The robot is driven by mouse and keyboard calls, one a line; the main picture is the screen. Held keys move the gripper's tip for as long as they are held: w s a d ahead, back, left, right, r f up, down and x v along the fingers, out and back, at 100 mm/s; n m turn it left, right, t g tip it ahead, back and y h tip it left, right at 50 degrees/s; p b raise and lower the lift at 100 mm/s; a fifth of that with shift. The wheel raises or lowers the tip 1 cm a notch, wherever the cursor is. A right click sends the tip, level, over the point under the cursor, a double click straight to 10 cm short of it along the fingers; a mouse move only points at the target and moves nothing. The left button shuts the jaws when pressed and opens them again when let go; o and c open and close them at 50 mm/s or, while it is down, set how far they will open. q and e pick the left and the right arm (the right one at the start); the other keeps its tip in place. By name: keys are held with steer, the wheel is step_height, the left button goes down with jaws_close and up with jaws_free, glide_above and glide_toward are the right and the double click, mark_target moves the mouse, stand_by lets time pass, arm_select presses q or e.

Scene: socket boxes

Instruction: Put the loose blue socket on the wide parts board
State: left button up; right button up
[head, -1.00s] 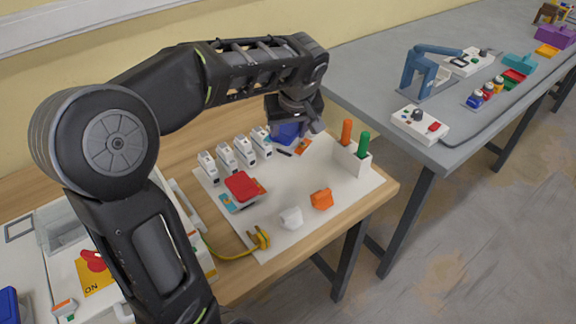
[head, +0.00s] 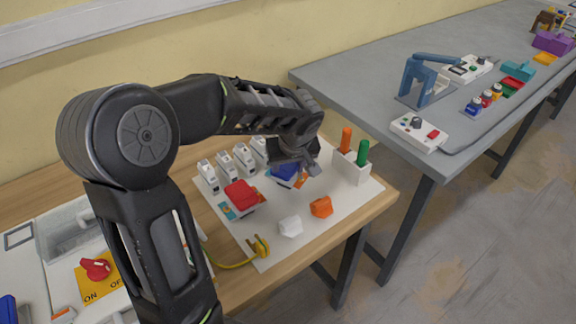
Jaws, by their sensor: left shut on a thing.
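My left gripper (head: 293,160) is shut on the blue socket (head: 285,173), pointing down from above and hiding part of it. The socket is over the back half of the white parts board (head: 262,222), right of the red socket (head: 241,194). Orange and light patches show around the blue socket's lower edge. I cannot tell whether it touches the board. My right gripper is not in view.
White switch modules (head: 226,165) line the board's back left. A white holder (head: 350,168) with orange and green pegs stands at the right. A white block (head: 290,226) and an orange block (head: 321,207) lie in front. A yellow cable (head: 235,264) crosses the front left.

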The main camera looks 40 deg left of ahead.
arm_select(q)
steer(key=shift+f, duration=0.15)
steer(key=o, duration=1.5)
steer(key=shift+r, duration=0.35)
steer(key=v, duration=1.1)
steer(key=shift+s+d+r, duration=0.15)
steer(key=shift+d+r, duration=0.05)
steer(key=shift+r, duration=0.1)
